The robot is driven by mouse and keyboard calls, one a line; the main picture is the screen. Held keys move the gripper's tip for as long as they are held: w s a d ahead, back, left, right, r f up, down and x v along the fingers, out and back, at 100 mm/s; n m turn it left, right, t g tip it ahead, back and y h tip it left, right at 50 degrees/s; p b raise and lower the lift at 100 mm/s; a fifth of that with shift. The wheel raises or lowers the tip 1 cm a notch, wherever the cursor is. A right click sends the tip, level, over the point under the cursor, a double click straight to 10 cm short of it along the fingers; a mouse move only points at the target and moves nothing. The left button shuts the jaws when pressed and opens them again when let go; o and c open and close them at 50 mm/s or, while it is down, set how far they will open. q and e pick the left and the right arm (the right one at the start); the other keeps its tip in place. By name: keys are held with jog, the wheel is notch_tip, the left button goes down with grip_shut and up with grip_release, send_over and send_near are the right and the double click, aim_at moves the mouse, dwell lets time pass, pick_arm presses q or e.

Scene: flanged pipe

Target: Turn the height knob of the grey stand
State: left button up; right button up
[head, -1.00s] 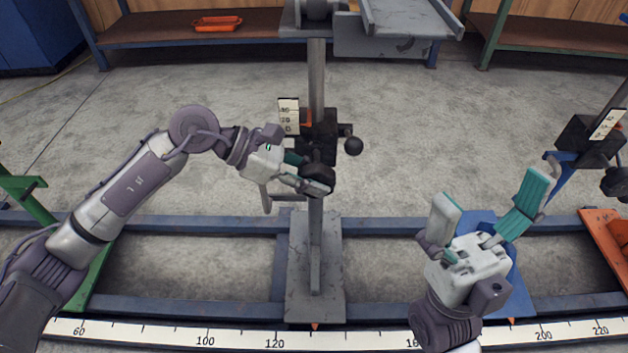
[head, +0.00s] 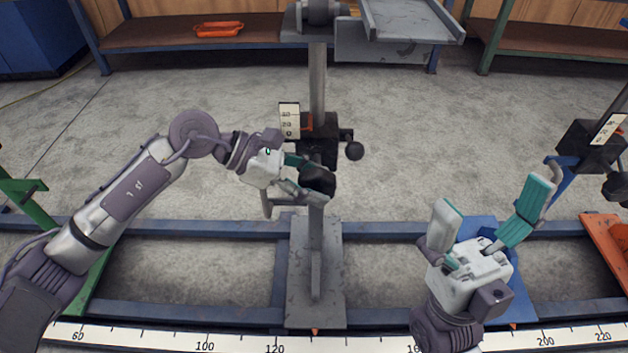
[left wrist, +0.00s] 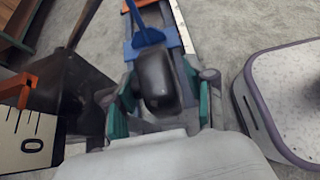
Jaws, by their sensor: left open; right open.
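The grey stand (head: 314,268) stands upright on the blue rails, with a black clamp block on its post. Its black height knob (head: 318,180) faces me at the front of the block. My left gripper (head: 305,177) is at the knob from the left, its fingers open on either side of it. The left wrist view shows the knob (left wrist: 158,78) between the two teal finger pads; whether they touch it I cannot tell. My right gripper (head: 482,220) is open and empty, low at the right.
A blue stand (head: 575,165) and an orange stand base (head: 608,240) are at right.

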pick_arm(q)
jog(key=v, duration=1.2)
